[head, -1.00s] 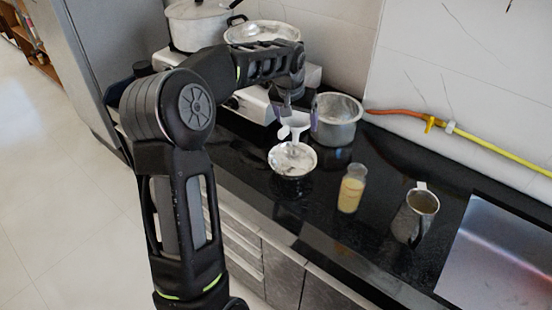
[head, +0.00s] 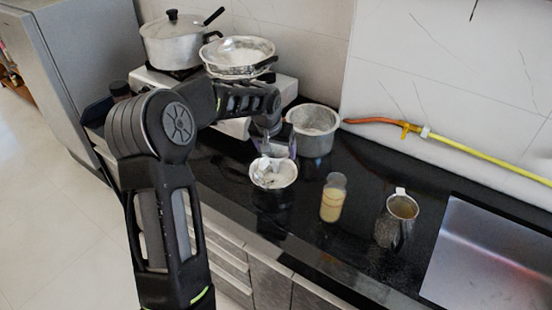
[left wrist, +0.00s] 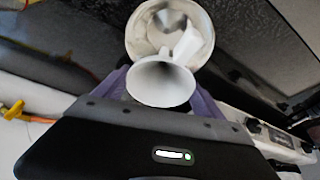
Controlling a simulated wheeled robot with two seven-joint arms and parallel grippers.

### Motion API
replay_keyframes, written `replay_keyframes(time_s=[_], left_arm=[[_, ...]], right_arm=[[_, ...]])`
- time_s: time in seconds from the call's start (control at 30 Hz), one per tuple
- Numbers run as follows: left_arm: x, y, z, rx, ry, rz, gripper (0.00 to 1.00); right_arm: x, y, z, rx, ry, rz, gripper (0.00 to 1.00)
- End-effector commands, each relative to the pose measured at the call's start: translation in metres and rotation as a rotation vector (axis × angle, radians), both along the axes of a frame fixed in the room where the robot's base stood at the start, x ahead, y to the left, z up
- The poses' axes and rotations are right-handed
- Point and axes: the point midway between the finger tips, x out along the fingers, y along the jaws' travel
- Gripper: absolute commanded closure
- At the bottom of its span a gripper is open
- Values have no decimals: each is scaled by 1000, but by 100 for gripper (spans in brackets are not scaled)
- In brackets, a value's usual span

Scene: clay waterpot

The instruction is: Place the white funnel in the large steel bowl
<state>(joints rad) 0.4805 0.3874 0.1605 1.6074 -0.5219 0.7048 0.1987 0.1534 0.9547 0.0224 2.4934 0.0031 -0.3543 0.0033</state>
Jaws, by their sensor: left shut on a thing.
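My left gripper is shut on the funnel. Whether the funnel touches that bowl is unclear. A larger open steel bowl (head: 316,142) stands just right of and behind the gripper. My right gripper is not in view.
A glass of yellowish liquid (head: 333,200) and a steel jug (head: 396,222) stand to the right, before the sink (head: 490,255). A lidded pot (head: 180,45) and a covered pan (head: 238,60) are on the stove. A hose (head: 450,140) runs along the wall.

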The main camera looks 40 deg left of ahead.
Motion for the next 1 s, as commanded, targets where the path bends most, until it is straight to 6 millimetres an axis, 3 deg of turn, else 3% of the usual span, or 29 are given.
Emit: replay_keyframes(time_s=[0.33, 0.77, 0.8, 1.0], left_arm=[[0, -1, -35, -1, 2, -1, 65], [0, 0, -43, -1, 0, -1, 65], [0, 0, -42, 0, -1, -1, 19], [0, 0, -41, -1, 0, -1, 2]], right_arm=[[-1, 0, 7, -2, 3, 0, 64], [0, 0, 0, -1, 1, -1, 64], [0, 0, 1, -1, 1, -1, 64], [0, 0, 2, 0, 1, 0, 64]])
